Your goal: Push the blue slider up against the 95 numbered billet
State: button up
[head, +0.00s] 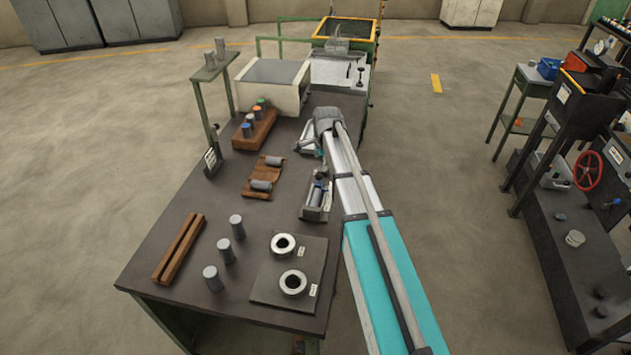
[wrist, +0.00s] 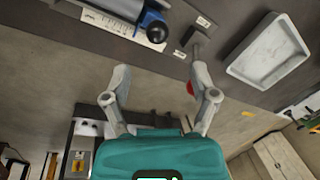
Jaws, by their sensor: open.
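The blue slider (wrist: 153,24) sits on a pale measuring fixture with a printed scale (wrist: 118,26) at the top of the wrist view. A grey cylindrical billet (wrist: 122,7) lies in the fixture close to the slider; I cannot tell whether they touch. No number is readable on the billet. In the head view the fixture (head: 311,213) stands near the table's right edge, with the billet (head: 316,196) in it. My gripper (wrist: 159,70) is open and empty, with its fingers spread and apart from the slider. The arm mostly hides it in the head view.
In the wrist view a pale shallow tray (wrist: 238,70) lies to the right. In the head view, more billets (head: 237,226) stand on the table near a wooden V-block (head: 180,248) and two rings (head: 284,245). A pale furnace box (head: 272,84) stands at the back.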

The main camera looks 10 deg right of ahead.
aim_at(319, 176)
jog(key=shift+w+a+f+b, duration=0.1)
jog(key=shift+w+f+b, duration=0.15)
jog(key=shift+f+b, duration=1.1)
jog(key=shift+w+a+f+b, duration=0.1)
jog(key=shift+w+f+b, duration=0.2)
jog(key=shift+f+b, duration=1.05)
jog(key=shift+w+f+b, duration=0.25)
jog(key=shift+f+b, duration=0.95)
jog(key=shift+f, duration=0.3)
grip_shut()
